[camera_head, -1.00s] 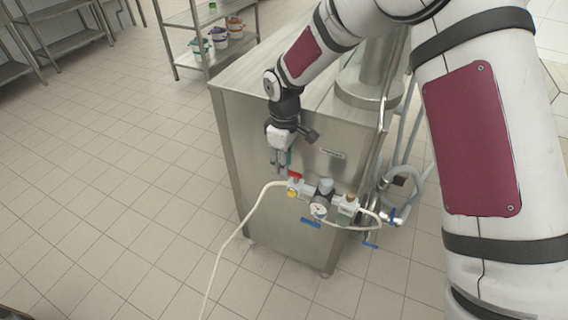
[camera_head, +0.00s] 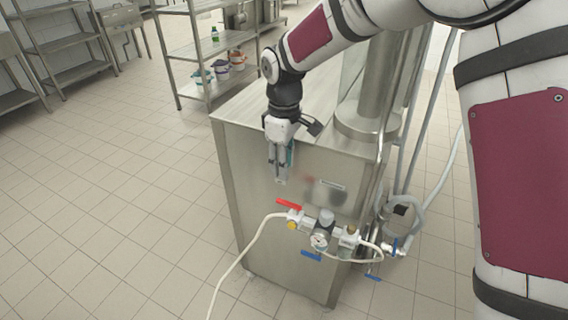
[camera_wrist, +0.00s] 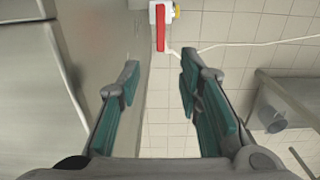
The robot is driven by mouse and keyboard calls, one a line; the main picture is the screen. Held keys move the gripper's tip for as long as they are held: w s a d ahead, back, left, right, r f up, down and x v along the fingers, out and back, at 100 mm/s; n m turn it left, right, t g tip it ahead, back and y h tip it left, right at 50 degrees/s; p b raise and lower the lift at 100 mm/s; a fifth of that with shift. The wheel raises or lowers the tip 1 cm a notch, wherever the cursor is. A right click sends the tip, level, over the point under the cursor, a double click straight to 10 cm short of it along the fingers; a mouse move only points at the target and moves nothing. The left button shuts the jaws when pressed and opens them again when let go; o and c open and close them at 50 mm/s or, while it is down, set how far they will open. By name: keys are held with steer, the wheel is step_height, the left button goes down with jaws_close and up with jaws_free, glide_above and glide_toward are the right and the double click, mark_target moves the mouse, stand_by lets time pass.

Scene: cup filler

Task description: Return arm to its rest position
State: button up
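My gripper (camera_head: 281,181) hangs fingers down in front of the steel machine (camera_head: 240,165), above its valve assembly. In the wrist view my gripper (camera_wrist: 158,80) has its two teal-padded fingers spread apart with nothing between them. The red valve handle (camera_head: 289,204) sits below the fingers, clear of them. It also shows in the wrist view as a red bar (camera_wrist: 160,30) beyond the fingertips. A pressure gauge (camera_head: 320,241) and a white hose (camera_head: 247,243) are joined to the same assembly.
A steel shelf (camera_head: 215,45) with several small buckets stands behind the machine. Grey hoses (camera_head: 412,215) hang at the machine's right side. A steel column (camera_head: 375,85) rises from its top. The tiled floor (camera_head: 110,200) to the left is clear.

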steer(key=s+d+r+m+t+p, duration=0.1)
steer(key=s+d+r+m+p, duration=0.15)
steer(key=s+d+r, duration=0.55)
steer(key=s+d+r+m+t+p, duration=0.1)
steer(key=s+d+r+m, duration=0.25)
steer(key=d+r, duration=0.45)
steer(key=s+d+r+m+t+p, duration=0.1)
steer(key=s+d+r+m+p, duration=0.1)
steer(key=s, duration=0.9)
steer(key=s+d+r+m+t+p, duration=0.1)
steer(key=s+d+r+m, duration=0.4)
steer(key=s, duration=0.6)
steer(key=shift+d+r+m+p, duration=0.3)
steer(key=shift+d+m+p, duration=0.1)
steer(key=shift+d+p, duration=0.35)
